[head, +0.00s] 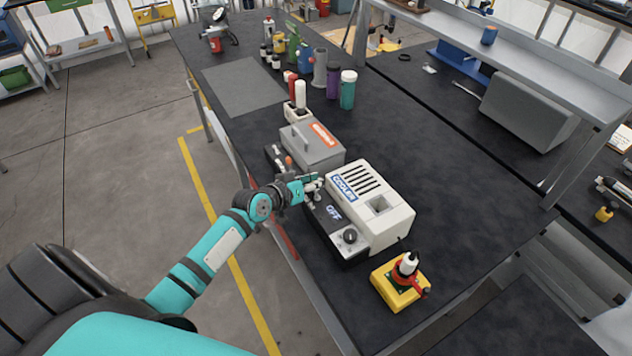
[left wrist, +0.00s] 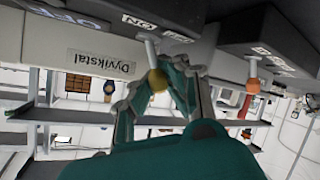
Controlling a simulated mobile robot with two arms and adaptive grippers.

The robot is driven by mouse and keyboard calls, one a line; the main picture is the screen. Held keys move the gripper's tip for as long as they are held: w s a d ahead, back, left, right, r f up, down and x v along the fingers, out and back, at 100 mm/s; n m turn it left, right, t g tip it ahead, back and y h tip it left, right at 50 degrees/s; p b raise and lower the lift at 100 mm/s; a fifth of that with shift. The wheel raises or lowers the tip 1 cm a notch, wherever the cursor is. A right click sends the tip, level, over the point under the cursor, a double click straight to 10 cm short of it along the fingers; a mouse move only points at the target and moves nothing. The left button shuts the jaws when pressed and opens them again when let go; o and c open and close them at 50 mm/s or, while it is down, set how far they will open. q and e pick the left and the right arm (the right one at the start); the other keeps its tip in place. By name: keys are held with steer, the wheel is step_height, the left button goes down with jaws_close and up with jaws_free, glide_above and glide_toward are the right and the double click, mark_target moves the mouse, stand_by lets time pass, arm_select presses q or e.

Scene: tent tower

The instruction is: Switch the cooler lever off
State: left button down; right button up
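The cooler (head: 372,205) is a white box with a "COOLER" label, set on a black base on the dark workbench. The base carries an "OFF" label and a black knob. My right gripper is not in view.
A grey box with an orange label (head: 312,146) stands beside the cooler; an orange-tipped lever (left wrist: 253,86) is close to my gripper. A yellow box with a red lever (head: 400,285) stands nearer on the bench. Bottles (head: 347,90) stand farther back. The bench right of the cooler is clear.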

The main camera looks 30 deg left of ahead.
arm_select(q)
steer(key=shift+s+f, duration=0.15)
steer(key=shift+f, duration=0.1)
steer(key=c, duration=1.6)
jaws_free()
steer(key=shift+s+a+r, duration=0.15)
steer(key=shift+o, duration=0.2)
steer(key=shift+r, duration=0.1)
steer(key=shift+s, duration=0.1)
steer(key=shift+s+a+r, duration=0.1)
steer(key=shift+s+r, duration=0.05)
steer(key=shift+s, duration=0.2)
steer(key=v, duration=1.1)
steer(key=shift+s, duration=0.1)
